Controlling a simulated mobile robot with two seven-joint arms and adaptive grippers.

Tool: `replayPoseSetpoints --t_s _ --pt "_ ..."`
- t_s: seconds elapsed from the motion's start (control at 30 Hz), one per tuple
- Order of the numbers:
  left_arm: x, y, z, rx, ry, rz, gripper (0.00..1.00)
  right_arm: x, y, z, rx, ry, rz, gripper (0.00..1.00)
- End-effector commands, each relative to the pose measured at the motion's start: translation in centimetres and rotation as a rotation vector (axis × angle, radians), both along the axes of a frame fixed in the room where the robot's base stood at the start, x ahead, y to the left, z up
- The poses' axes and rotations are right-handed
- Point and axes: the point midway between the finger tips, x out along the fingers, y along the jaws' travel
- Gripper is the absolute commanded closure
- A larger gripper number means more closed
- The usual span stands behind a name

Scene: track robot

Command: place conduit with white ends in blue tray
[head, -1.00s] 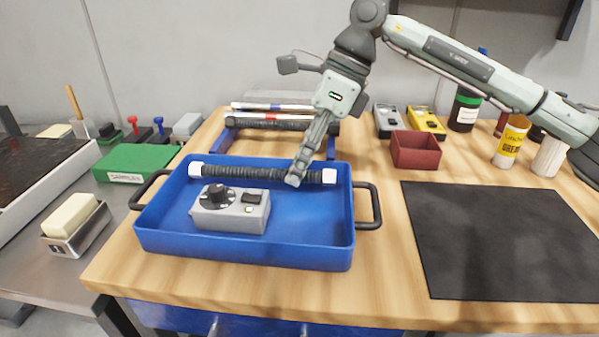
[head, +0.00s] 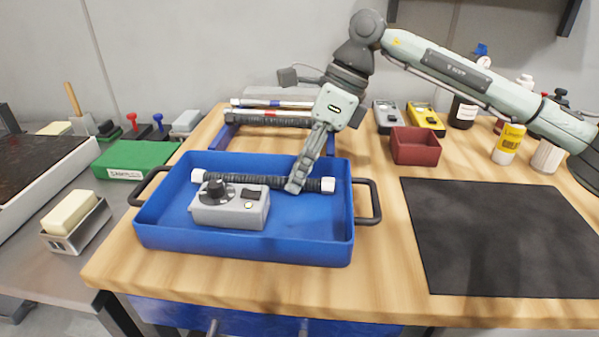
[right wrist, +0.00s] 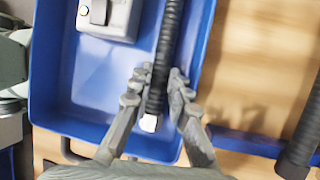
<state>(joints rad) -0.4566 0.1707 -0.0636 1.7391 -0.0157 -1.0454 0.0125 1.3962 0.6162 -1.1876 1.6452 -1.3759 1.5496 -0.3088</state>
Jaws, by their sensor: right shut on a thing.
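The conduit with white ends (head: 270,182) is a dark ribbed tube with a white cap at each end. It lies across the blue tray (head: 310,252), within its outline, behind a grey device. My right gripper (head: 295,186) is shut on the conduit near its right end. In the right wrist view the two fingers of my right gripper (right wrist: 153,92) stand on either side of the conduit (right wrist: 166,50), with one white end (right wrist: 149,123) between them. Whether the conduit touches the tray floor cannot be told. My left gripper is not in view.
A grey device with a black knob (head: 230,206) sits in the tray. Behind the tray, a blue rack (head: 229,133) holds other conduits. A dark red box (head: 415,146) and a black mat (head: 505,235) lie to the right. A green box (head: 138,160) is at left.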

Motion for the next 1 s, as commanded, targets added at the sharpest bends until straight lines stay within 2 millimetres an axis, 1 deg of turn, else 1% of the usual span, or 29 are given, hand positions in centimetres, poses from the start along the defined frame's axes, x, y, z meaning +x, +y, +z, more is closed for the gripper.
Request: replayPoseSetpoints --t_s 0.03,0.27,0.3,0.33,0.37,0.6,0.73,0.77,0.8,0.9,0.97,1.0 --pt "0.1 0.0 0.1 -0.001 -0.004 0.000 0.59 -0.1 0.0 -0.6 -0.006 0.007 0.001 1.00" --pt "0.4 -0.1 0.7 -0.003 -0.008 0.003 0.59 -0.2 0.0 -1.0 -0.009 0.010 0.002 1.00" --pt "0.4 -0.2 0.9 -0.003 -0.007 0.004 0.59 -0.2 -0.1 -1.1 -0.010 0.012 0.003 0.79" --pt "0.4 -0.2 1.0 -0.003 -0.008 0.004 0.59 -0.2 -0.1 -1.1 -0.011 0.012 0.002 0.76" --pt "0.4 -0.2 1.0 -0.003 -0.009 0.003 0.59 -0.2 -0.1 -1.1 -0.010 0.013 0.003 0.74" --pt "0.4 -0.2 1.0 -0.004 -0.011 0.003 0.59 -0.3 -0.1 -1.2 -0.011 0.014 0.003 0.74" --pt "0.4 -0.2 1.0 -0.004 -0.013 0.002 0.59 -0.3 -0.1 -0.9 -0.011 0.014 0.002 0.74" --pt "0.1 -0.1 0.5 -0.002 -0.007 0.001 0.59 -0.3 -0.1 -0.8 -0.011 0.014 0.002 0.74" --pt "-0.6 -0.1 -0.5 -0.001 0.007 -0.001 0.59 -0.3 -0.1 -0.5 -0.011 0.014 0.002 0.74" --pt "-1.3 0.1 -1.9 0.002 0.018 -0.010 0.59 -0.2 -0.2 0.3 -0.011 0.012 0.001 0.74" --pt "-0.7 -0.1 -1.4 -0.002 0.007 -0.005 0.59 0.2 -0.9 1.5 -0.009 0.008 -0.002 0.74" --pt "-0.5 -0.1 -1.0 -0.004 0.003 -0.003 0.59 0.3 -1.3 2.5 -0.008 0.005 -0.002 0.74"
